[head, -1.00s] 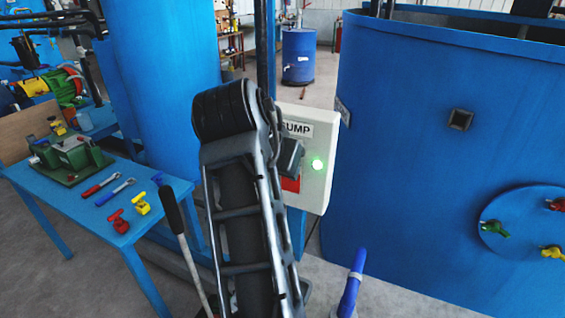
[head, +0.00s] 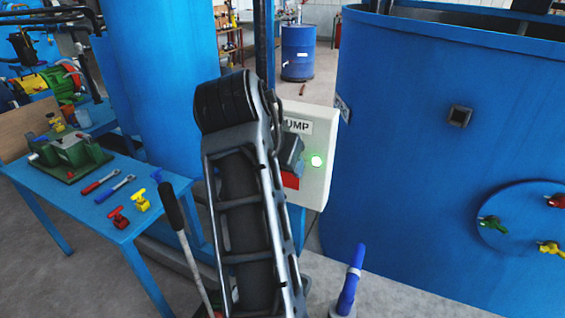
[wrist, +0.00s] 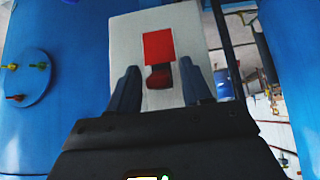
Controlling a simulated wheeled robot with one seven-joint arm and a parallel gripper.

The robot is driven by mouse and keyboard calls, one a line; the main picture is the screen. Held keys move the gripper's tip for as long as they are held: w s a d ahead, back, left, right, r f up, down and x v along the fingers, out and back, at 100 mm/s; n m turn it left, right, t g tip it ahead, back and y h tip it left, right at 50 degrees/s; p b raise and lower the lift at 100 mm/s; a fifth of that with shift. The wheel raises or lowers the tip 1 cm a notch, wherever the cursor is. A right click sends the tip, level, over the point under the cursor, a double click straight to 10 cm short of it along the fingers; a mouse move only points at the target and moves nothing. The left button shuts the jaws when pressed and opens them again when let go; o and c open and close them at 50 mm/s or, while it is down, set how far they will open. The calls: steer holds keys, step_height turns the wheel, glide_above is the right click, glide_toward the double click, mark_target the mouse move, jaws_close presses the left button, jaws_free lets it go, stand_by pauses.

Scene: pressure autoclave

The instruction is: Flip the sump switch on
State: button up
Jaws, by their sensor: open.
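The white sump box (head: 319,185) is mounted beside the large blue tank. A red part of the switch (head: 290,180) shows beside my arm. In the wrist view, the box face (wrist: 128,45) carries a red plate (wrist: 158,46) and a darker red switch lever (wrist: 160,76). My gripper (wrist: 158,72) is open, with one finger on each side of the lever. I cannot tell whether the fingers touch it. In the head view my arm hides most of the gripper.
The large blue tank (head: 420,130) stands right of the box. A blue table (head: 85,215) with tools and valves is at left. A long lever handle (head: 172,207) stands close to my arm.

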steer(key=b+v, duration=0.1)
steer(key=v, duration=0.6)
steer(key=shift+s+r, duration=0.25)
steer(key=shift+r, duration=0.05)
